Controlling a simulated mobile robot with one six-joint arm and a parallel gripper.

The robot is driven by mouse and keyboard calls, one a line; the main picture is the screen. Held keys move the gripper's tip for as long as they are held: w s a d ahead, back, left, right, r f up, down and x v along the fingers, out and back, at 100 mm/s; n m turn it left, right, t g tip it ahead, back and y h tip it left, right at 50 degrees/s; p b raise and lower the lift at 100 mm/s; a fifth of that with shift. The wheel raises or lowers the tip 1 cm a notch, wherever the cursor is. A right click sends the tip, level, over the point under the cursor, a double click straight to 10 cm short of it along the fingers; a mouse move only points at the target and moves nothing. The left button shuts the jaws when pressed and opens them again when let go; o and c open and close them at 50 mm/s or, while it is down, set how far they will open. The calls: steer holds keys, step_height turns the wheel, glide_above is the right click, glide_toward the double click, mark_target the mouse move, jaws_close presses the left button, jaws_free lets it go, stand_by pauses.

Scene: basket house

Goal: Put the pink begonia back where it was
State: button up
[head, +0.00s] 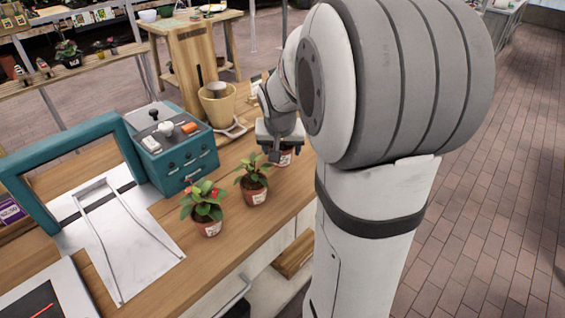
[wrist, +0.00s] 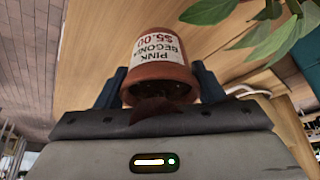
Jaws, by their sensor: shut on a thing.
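A terracotta pot with a white label reading "PINK BEGONIA $5.00" (wrist: 160,55) is between the fingers of my gripper (wrist: 160,82) in the wrist view. Its label appears upside down and its dark opening faces the gripper; I see no foliage on it. In the head view, my gripper (head: 280,140) points down at the wooden table, shut on this pot (head: 286,158), which is partly hidden by the gripper and arm. I cannot tell whether the pot touches the table.
A potted plant with small red blooms (head: 255,195) and a red-flowered plant (head: 208,227) stand along the table's front edge, left of my gripper. Behind are a teal drawer box (head: 178,160) and a tan pot (head: 218,103). Leaves (wrist: 270,35) show close by in the wrist view.

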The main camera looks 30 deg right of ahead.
mark_target(282, 161)
steer(key=shift+f, duration=2.6)
steer(key=o, duration=1)
steer(key=shift+o, duration=0.2)
steer(key=shift+r, duration=0.1)
steer(key=shift+r, duration=0.2)
steer(key=v, duration=1.1)
steer(key=s+a+f+n+g+y, duration=0.1)
steer(key=s+a+f+n, duration=0.1)
steer(key=s+a, duration=0.4)
steer(key=s+a+f+n+y, duration=0.1)
steer(key=s+a+n, duration=0.3)
steer(key=s, duration=0.6)
steer(key=shift+a+f+g, duration=0.4)
steer(key=shift+a+f, duration=0.05)
steer(key=shift+a, duration=0.45)
steer(key=shift+w, duration=0.1)
